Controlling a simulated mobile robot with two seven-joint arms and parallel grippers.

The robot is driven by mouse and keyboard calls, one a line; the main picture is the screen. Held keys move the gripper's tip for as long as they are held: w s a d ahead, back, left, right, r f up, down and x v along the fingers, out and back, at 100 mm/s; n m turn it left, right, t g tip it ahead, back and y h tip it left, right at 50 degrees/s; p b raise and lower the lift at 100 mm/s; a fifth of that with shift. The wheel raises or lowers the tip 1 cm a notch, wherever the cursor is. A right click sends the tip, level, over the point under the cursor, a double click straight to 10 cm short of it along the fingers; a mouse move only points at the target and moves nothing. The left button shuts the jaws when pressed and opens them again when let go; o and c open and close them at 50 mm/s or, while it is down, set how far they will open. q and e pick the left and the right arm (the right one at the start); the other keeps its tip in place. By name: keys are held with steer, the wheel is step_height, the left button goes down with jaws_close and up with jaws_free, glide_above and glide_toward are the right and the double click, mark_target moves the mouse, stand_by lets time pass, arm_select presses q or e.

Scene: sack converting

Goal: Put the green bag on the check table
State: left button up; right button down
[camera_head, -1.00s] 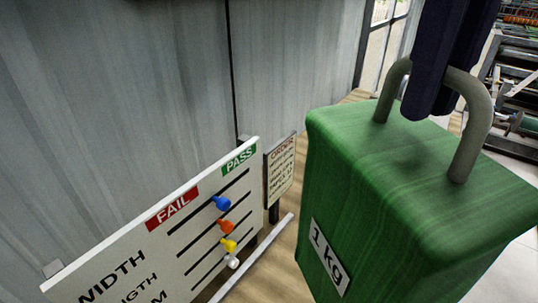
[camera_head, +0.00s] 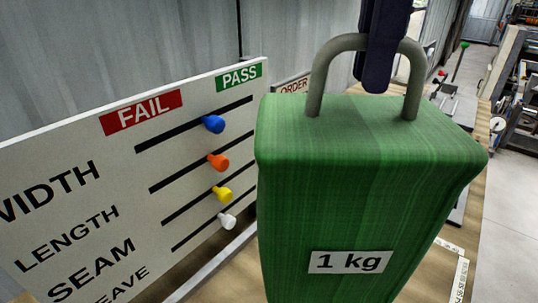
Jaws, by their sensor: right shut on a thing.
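The green bag (camera_head: 365,200) hangs large in front of me in the head view, with a "1 kg" label on its face and a grey looped handle (camera_head: 319,75) on top. My right gripper (camera_head: 381,80) comes down from the top and is shut on the handle. The bag hangs about upright. A wooden table top (camera_head: 421,275) shows below and behind it, partly hidden by the bag. I cannot tell whether the bag's bottom touches anything, as it runs out of the picture. My left gripper is not in view.
A white FAIL/PASS board (camera_head: 110,200) with several coloured sliders stands close at the left. An ORDER sign (camera_head: 290,86) is partly hidden behind the bag. A measuring strip (camera_head: 459,278) lies on the wood at the right. Machinery (camera_head: 505,85) stands at the far right.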

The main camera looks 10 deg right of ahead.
steer(key=n, duration=0.2)
steer(key=a+n, duration=0.1)
steer(key=n, duration=0.1)
steer(key=r+n, duration=0.1)
steer(key=n, duration=0.1)
steer(key=shift+w+a, duration=0.3)
steer(key=shift+a, duration=0.1)
steer(key=n, duration=0.2)
steer(key=a+n, duration=0.1)
steer(key=shift+w+r+n+p, duration=0.1)
steer(key=shift+r+n+p, duration=0.15)
steer(key=shift+n+p, duration=0.15)
steer(key=shift+f, duration=0.1)
steer(key=shift+n, duration=0.3)
steer(key=shift+f, duration=9.9)
